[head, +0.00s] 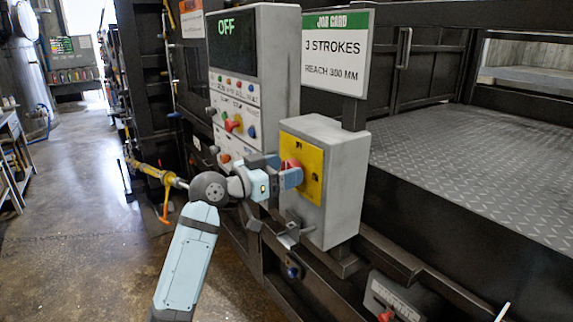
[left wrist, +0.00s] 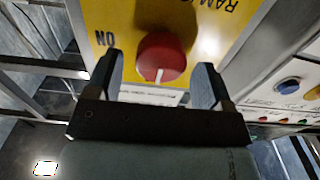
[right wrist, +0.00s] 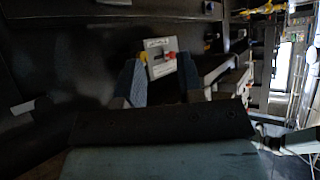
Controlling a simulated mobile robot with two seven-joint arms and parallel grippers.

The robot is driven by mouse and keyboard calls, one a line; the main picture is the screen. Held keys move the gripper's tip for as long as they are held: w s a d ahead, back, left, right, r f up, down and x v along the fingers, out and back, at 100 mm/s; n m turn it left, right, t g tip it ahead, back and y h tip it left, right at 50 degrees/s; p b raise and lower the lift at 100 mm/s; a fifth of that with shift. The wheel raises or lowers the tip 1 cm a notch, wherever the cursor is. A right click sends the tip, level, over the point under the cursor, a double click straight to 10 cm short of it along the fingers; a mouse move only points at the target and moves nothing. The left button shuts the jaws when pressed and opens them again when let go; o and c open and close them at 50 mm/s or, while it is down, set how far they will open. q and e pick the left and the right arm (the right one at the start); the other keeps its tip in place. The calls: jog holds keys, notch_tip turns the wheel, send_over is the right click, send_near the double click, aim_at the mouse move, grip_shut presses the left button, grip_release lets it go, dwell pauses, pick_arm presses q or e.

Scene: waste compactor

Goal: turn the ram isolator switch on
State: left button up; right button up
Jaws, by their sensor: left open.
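The ram isolator switch is a red rotary knob (head: 290,164) on a yellow plate (head: 313,178), on the front of a grey box (head: 345,180). My left gripper (head: 289,178) is at the knob and partly hides it in the head view. In the left wrist view, the knob (left wrist: 161,57) sits between the open fingers of my left gripper (left wrist: 160,68), with gaps visible on both sides. A white mark on the knob points down toward the gripper. Upside-down "ON" lettering shows left of it. My right gripper (right wrist: 160,80) is open, with nothing visibly held.
A control panel (head: 252,60) reading "OFF", with several buttons, stands left of the box. A job card (head: 338,52) stands behind it. A small grey plate (right wrist: 162,58) with yellow and red parts lies beyond my right fingers. Open floor (head: 75,210) lies to the left.

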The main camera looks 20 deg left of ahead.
pick_arm(q)
jog(key=shift+w+d, duration=0.35)
jog(key=shift+w, duration=0.15)
jog(key=c, duration=0.9)
